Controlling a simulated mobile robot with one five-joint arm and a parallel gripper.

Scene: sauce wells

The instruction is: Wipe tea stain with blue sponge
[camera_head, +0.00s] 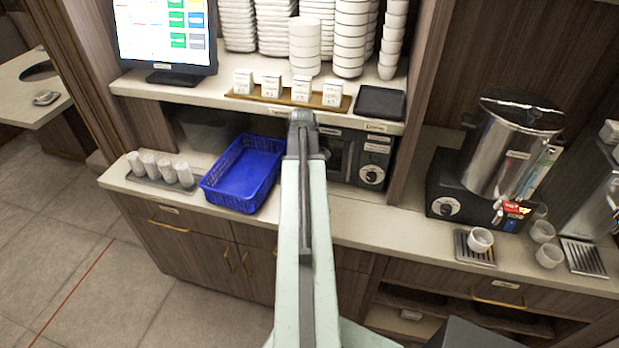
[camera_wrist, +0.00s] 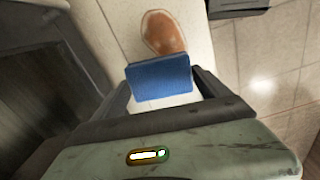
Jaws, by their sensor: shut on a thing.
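The blue sponge (camera_wrist: 160,78) is between the two dark fingers of my gripper (camera_wrist: 162,88) in the wrist view; the gripper is shut on it. The brown tea stain (camera_wrist: 163,32) lies on a pale surface just above the sponge in the wrist picture. The sponge's upper edge appears very near the stain's lower edge, and I cannot tell whether the sponge touches the surface. In the head view my arm reaches forward over the counter (camera_head: 350,207); the sponge and stain do not show there.
A blue basket (camera_head: 243,178) and white cups (camera_head: 160,168) stand left of my arm. A dark appliance (camera_head: 372,176) is behind it. A steel urn (camera_head: 512,150) and small cups (camera_head: 480,240) stand to the right. A shelf (camera_head: 215,92) with stacked bowls is above.

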